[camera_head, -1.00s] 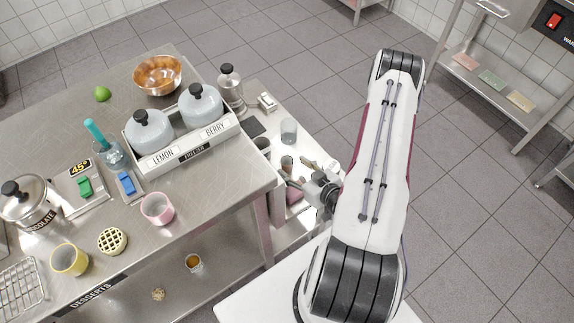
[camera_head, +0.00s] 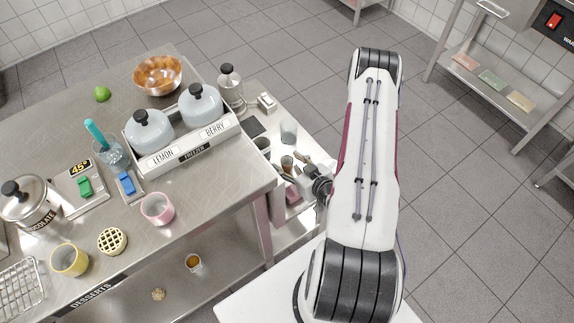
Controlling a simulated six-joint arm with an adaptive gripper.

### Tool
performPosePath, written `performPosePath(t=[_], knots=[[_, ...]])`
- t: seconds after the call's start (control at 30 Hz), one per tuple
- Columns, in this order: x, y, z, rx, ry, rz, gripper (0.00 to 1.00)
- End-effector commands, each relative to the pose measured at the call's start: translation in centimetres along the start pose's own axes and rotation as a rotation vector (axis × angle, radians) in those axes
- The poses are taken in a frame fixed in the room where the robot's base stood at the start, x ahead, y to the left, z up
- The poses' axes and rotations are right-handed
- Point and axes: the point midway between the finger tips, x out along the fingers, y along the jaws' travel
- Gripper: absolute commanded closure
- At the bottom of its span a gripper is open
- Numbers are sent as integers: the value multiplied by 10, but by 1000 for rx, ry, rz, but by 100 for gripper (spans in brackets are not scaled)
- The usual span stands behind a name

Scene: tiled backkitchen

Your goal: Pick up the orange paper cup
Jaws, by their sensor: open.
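No cup that is clearly the orange paper cup shows. A small brownish cup (camera_head: 287,163) stands on the low side cart, just left of my gripper, but its colour is hard to tell. A small pale cup with orange-brown inside (camera_head: 193,262) is on the lower shelf of the steel table. My gripper (camera_head: 299,167) is over the cart, small and partly covered by its own wrist. Its jaws are open, and I see nothing held between them. My gripper and wrist hide part of the cart.
The steel table (camera_head: 222,180) holds a pink cup (camera_head: 157,208), a yellow cup (camera_head: 69,260), a topping box (camera_head: 190,148) with two lidded pots, and a copper bowl (camera_head: 158,75). A grey cup (camera_head: 289,130) and pink item (camera_head: 292,195) are on the cart.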

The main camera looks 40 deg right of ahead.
Motion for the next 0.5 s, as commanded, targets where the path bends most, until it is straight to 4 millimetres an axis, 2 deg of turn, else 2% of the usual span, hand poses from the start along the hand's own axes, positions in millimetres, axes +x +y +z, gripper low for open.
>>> performPosePath(t=[0.2,0.5], knots=[[13,0,0,0,0,0,51],[14,0,0,0,0,1,51]])
